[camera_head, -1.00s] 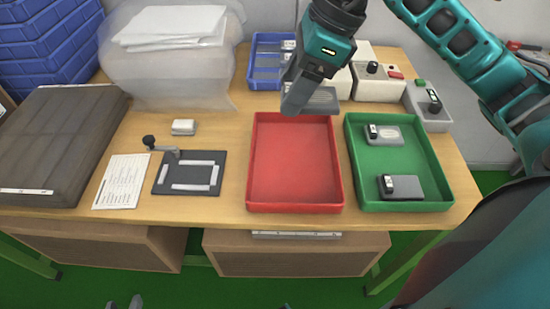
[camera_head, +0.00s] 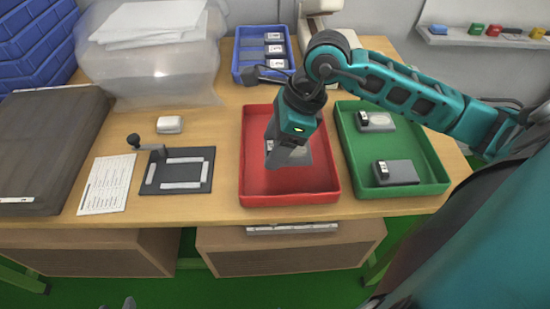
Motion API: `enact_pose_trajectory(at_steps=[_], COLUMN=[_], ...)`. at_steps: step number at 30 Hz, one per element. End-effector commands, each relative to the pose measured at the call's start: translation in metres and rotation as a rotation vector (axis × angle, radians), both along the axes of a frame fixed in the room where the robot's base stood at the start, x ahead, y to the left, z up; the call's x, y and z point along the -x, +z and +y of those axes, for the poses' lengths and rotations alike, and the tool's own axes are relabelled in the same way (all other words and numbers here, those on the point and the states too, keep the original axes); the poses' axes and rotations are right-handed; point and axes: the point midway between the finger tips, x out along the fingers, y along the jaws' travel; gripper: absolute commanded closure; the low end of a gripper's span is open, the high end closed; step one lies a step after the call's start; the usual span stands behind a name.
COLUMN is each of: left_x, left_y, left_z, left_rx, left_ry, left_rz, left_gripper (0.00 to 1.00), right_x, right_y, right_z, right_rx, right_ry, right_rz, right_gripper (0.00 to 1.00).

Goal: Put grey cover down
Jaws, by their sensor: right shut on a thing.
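My right gripper (camera_head: 283,157) points down over the red tray (camera_head: 290,190). It is shut on a grey cover (camera_head: 302,155), which shows only in part beside and behind the fingers. I cannot tell whether the cover touches the tray floor. The rest of the red tray looks empty. Of my left gripper, only small grey tips (camera_head: 128,303) seem to show at the bottom edge; their opening is unclear.
The green tray (camera_head: 437,178) on the right holds two grey devices (camera_head: 396,172) (camera_head: 375,122). A blue tray (camera_head: 240,66) stands behind. On the left are a dark fixture plate (camera_head: 178,188) with a lever, a paper sheet (camera_head: 107,184), a white block (camera_head: 170,124) and a dark case (camera_head: 45,145).

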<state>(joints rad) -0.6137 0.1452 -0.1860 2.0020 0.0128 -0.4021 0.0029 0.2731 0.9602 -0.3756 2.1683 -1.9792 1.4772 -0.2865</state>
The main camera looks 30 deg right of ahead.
Motion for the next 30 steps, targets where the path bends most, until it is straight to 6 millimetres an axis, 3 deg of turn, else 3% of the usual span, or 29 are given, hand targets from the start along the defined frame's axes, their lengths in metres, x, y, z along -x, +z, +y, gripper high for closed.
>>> enact_pose_trajectory(at_steps=[12,23,24,30], left_x=[-0.001,-0.002,-0.002,-0.003], left_y=[-0.004,-0.007,-0.006,-0.004], left_z=[-0.002,-0.003,-0.003,-0.004], left_rx=[0.003,0.005,0.005,0.006], left_ry=[-0.004,-0.007,-0.007,-0.009], left_rz=[0.002,0.0,0.0,-0.003], left_gripper=[0.57,0.57,0.57,0.57], right_x=[0.0,0.0,0.0,0.0], right_y=[-0.046,-0.051,-0.05,-0.049], right_z=[0.0,0.0,0.0,0.0], right_rx=[-0.001,0.0,0.0,0.0], right_ry=[0.0,0.001,0.001,0.001], right_rz=[0.002,0.0,0.0,0.0], right_gripper=[0.67,0.67,0.35,0.16])
